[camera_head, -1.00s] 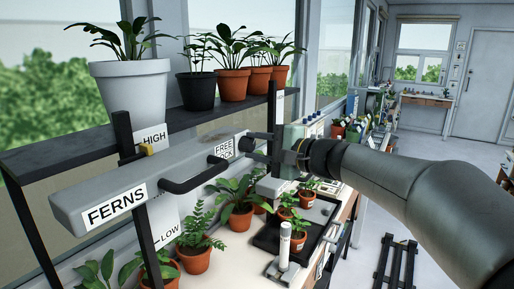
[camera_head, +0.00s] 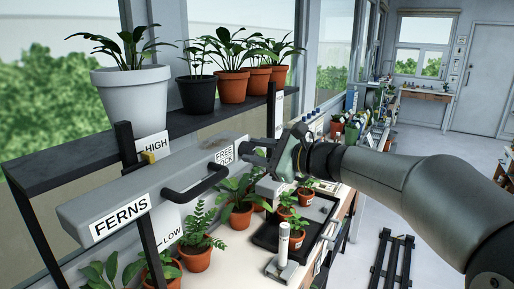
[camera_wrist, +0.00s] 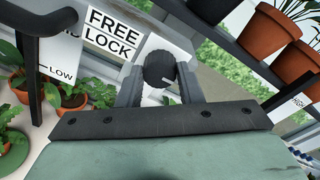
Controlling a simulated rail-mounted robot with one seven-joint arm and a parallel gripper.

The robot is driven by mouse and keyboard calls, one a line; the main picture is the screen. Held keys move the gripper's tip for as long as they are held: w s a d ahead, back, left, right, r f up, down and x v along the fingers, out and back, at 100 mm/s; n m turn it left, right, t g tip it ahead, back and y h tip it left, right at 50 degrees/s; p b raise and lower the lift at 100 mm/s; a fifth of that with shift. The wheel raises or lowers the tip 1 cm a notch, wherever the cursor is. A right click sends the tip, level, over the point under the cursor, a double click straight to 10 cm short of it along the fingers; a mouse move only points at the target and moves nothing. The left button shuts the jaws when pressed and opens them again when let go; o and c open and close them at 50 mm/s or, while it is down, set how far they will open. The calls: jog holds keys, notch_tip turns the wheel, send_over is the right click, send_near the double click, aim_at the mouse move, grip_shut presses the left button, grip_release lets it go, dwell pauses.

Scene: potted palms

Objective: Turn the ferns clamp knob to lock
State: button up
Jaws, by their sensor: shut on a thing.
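The grey FERNS bar (camera_head: 190,172) has a dark handle (camera_head: 196,186) and a FREE/LOCK label (camera_head: 223,156) near its far end. That label also shows in the wrist view (camera_wrist: 112,32). The dark round clamp knob (camera_wrist: 158,68) sits beside the label, with a short pale mark on its lower right edge. My gripper (camera_wrist: 159,84) is shut on the knob, one finger on each side. In the head view my gripper (camera_head: 262,150) is tilted at the bar's far end, and the knob is mostly hidden there.
A dark shelf (camera_head: 60,166) with several potted plants runs above and behind the bar. A HIGH label (camera_head: 152,145) and a LOW label (camera_head: 168,238) mark the upright. Potted ferns and a black tray (camera_head: 268,240) stand on the bench below. The floor at right is mostly open.

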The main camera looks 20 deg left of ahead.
dwell(0.4)
jog(key=o, duration=1)
jog(key=shift+d, duration=0.1)
jog(key=b+v, duration=0.3)
jog(key=v, duration=1.4)
jog(key=shift+d+r, duration=0.1)
jog(key=shift+d, duration=0.05)
